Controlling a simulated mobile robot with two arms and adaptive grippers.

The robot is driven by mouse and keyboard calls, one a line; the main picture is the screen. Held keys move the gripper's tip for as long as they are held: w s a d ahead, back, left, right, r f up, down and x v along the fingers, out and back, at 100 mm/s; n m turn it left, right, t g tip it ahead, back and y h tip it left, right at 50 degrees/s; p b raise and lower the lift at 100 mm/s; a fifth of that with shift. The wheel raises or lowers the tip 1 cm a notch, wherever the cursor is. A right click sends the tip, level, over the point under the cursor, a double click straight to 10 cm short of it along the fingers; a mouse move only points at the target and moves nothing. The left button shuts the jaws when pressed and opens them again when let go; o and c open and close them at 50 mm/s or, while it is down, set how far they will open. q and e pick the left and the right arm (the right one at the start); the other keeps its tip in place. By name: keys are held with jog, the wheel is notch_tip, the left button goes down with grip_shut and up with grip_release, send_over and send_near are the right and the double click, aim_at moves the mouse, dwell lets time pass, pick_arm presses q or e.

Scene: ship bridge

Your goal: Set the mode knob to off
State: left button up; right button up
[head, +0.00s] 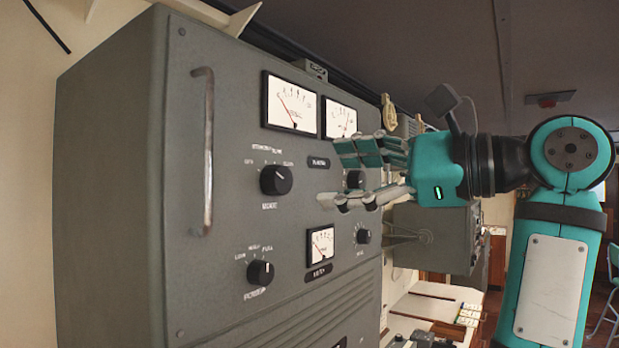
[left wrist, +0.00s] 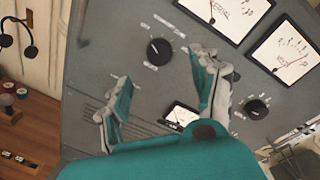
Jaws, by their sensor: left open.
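The mode knob (head: 276,180) is a round black knob on the upper left of the grey panel, with OFF printed at its left and more white labels above and to its right. It also shows in the left wrist view (left wrist: 159,52). Its pale mark is too small for me to tell the setting surely. My left gripper (head: 338,176) is open and empty, in front of the panel to the right of the knob in the head view. In the left wrist view the knob lies beyond the open fingers (left wrist: 160,96), apart from them. My right gripper is not in view.
A metal handle (head: 208,150) stands out left of the knob. A lower black knob (head: 260,273) is marked LOW, HALF and FULL. Another small knob (head: 363,236) and meters (head: 291,103) surround the gripper. A knob (head: 356,179) is partly hidden behind my fingers.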

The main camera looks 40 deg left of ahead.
pick_arm(q)
jog(key=shift+w+d+r, duration=0.1)
jog(key=shift+w+d, duration=0.1)
jog(key=shift+d, duration=0.7)
jog(key=shift+w+d, duration=0.15)
jog(key=shift+d, duration=0.75)
